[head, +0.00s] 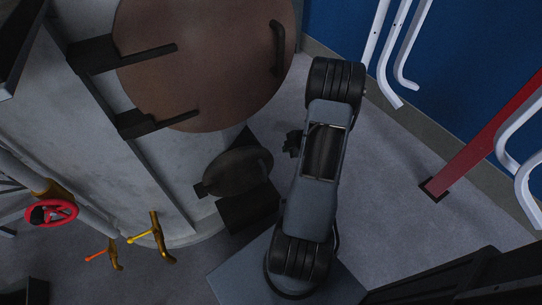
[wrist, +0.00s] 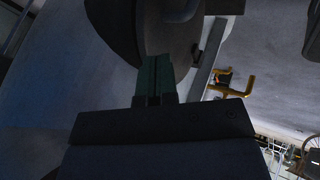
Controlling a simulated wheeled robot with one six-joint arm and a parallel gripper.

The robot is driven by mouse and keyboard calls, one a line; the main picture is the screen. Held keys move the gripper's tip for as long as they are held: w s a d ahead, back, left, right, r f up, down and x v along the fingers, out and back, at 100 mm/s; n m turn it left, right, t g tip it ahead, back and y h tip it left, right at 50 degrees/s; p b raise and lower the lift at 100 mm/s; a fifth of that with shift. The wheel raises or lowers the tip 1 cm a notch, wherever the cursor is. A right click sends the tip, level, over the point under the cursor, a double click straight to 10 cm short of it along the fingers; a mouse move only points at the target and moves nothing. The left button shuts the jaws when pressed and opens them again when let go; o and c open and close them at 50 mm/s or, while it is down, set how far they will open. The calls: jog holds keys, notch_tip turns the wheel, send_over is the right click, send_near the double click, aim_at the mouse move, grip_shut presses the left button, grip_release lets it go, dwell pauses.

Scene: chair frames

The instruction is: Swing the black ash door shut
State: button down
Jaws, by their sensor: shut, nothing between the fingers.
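The black ash door (head: 240,171) is a small round dark plate low on the pale boiler in the head view. A dark boxy part (head: 248,208) lies just below it, and the door appears to stand away from it at an angle. In the wrist view a dark rounded plate, which looks like the ash door (wrist: 122,25), fills the top middle. My gripper (head: 290,144) is to the right of the door in the head view, a small gap away. In the wrist view its fingers (wrist: 155,62) are shut and empty, close to the plate; whether they touch is unclear.
A large brown round door (head: 200,60) with black hinge straps is above the ash door. White pipes (head: 385,60) and a red post (head: 485,135) stand right. Grey floor is clear between.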

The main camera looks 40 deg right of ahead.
notch_tip(320, 180, down, 2)
jog(key=y+b, duration=0.1)
jog(key=b, duration=0.4)
send_near(265, 157)
jog(key=shift+n, duration=0.3)
jog(key=shift+x, duration=2.55)
